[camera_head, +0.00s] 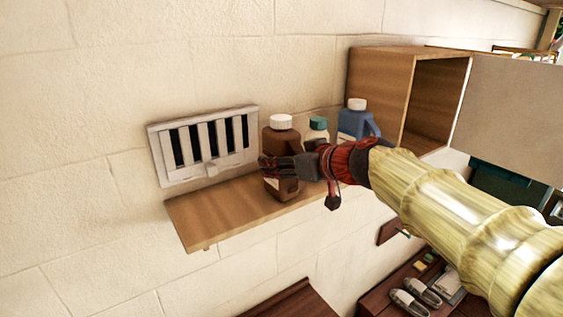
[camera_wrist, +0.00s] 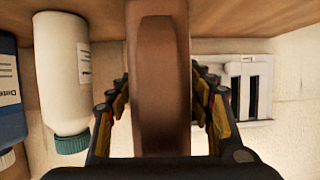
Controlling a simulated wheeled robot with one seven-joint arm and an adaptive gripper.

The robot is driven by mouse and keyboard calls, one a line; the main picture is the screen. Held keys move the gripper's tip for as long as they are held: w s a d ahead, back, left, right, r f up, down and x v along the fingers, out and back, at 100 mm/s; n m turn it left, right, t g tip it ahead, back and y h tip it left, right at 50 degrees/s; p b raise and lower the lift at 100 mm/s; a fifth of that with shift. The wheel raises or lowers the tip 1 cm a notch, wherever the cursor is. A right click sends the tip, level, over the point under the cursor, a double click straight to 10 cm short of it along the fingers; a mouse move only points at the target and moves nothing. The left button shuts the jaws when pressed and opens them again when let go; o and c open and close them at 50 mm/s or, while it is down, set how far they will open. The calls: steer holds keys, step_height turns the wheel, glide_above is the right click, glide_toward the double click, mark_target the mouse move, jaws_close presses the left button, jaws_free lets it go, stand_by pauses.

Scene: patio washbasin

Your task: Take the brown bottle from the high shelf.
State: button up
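The brown bottle (camera_head: 282,142) with a white cap stands upright on the wooden shelf (camera_head: 212,214). My gripper (camera_head: 272,167) reaches in from the right at the bottle's mid-height and hides part of it. In the wrist view, which looks upside down, the brown bottle (camera_wrist: 160,95) lies between the two fingers of my gripper (camera_wrist: 161,88). Narrow gaps show between the bottle and both fingers, so the gripper looks open around it. The bottle still rests on the shelf.
A white bottle with a teal cap (camera_head: 318,128) and a blue jug (camera_head: 354,122) stand right of the brown bottle. A wall vent (camera_head: 205,146) is behind, to the left. A wooden cabinet (camera_head: 382,76) with an open door (camera_head: 510,105) is at right. The shelf's left end is bare.

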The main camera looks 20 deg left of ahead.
jaws_close()
stand_by(0.5)
steer(key=shift+r, duration=0.25)
